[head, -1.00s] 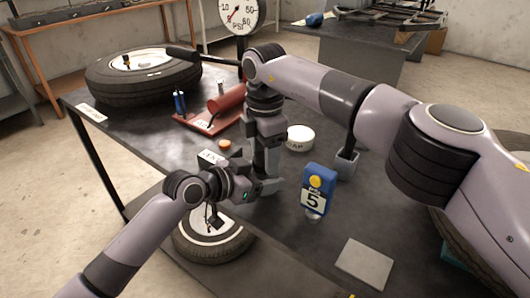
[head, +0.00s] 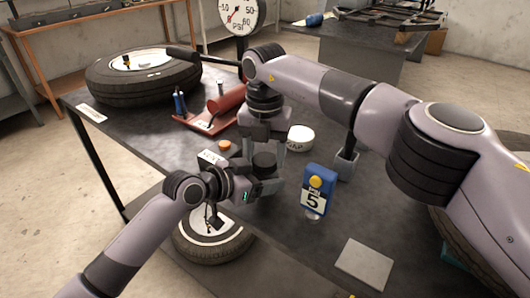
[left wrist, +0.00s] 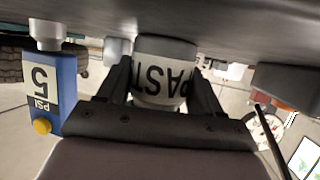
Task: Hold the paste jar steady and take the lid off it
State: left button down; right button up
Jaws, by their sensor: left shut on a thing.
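In the head view my left gripper (head: 252,190) is low over the table. A dark round lid (head: 264,160) shows just above it. My right gripper (head: 264,156) comes from above, with a finger on each side of the lid. I cannot tell whether these fingers touch the lid. The jar body is mostly hidden in the head view.
A white round tub marked "CAP" (head: 300,138) stands close behind the right gripper. A blue "PSI 5" device (head: 317,190) stands to the right and a flat grey plate (head: 365,262) lies in front.

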jog(key=shift+o, duration=1.2)
jog(key=shift+r, duration=2.35)
jog(key=shift+c, duration=0.4)
notch_tip(320, 180, up, 3)
jog(key=m, duration=0.4)
jog(key=shift+f+m, duration=0.3)
jog(key=shift+f, duration=0.15)
notch_tip(320, 180, down, 7)
jog(key=shift+r, duration=0.1)
jog(key=shift+c, duration=0.2)
